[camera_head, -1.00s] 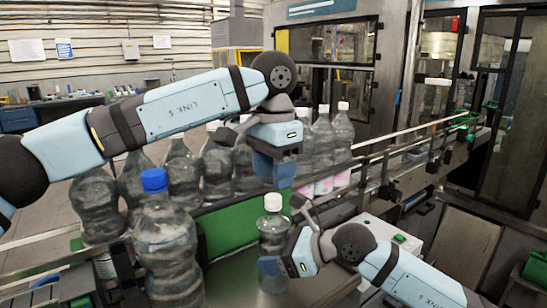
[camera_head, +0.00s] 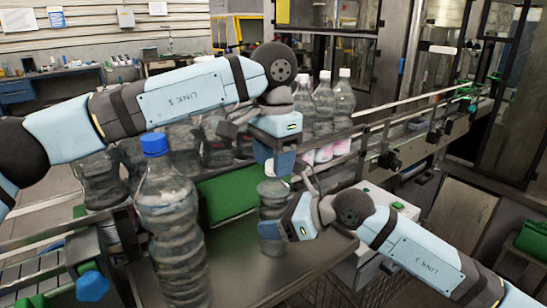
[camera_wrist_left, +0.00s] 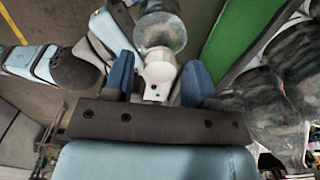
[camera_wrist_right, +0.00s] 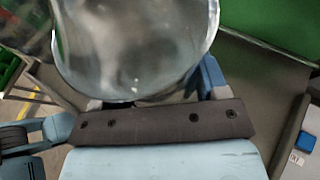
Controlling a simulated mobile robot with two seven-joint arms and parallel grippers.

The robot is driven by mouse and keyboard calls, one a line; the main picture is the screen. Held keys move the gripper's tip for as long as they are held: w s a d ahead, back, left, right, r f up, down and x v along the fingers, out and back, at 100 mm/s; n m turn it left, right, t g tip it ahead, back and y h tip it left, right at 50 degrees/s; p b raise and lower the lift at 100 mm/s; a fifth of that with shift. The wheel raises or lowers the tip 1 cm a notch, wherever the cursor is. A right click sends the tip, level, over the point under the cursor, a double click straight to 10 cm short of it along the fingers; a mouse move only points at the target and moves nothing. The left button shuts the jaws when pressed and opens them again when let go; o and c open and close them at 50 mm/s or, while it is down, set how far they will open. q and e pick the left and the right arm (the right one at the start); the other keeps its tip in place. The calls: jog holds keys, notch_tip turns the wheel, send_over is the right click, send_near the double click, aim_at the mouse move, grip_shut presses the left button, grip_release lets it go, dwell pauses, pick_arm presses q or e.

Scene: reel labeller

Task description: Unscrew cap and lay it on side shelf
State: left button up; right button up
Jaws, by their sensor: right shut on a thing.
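A clear bottle (camera_head: 273,200) stands upright at the front of the grey work surface (camera_head: 265,268). My right gripper (camera_head: 283,222) is shut on its body from the right; the bottle (camera_wrist_right: 135,45) fills the upper part of the right wrist view. My left gripper (camera_head: 275,166) points down over the bottle's top. In the left wrist view the white cap (camera_wrist_left: 160,75) sits between my two blue fingers (camera_wrist_left: 158,80), with a gap visible on the left side. In the head view the cap is mostly hidden by the fingers.
A large bottle with a blue cap (camera_head: 155,144) stands close on the left. Several white-capped bottles (camera_head: 325,100) line the conveyor behind a green panel (camera_head: 230,192). A white box with a green button (camera_head: 397,205) is at the right, behind my right arm.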

pick_arm(q)
jog(key=shift+r, duration=0.15)
notch_tip(320, 180, up, 4)
jog(key=shift+r, duration=0.15)
pick_arm(e)
jog(key=o, duration=1.8)
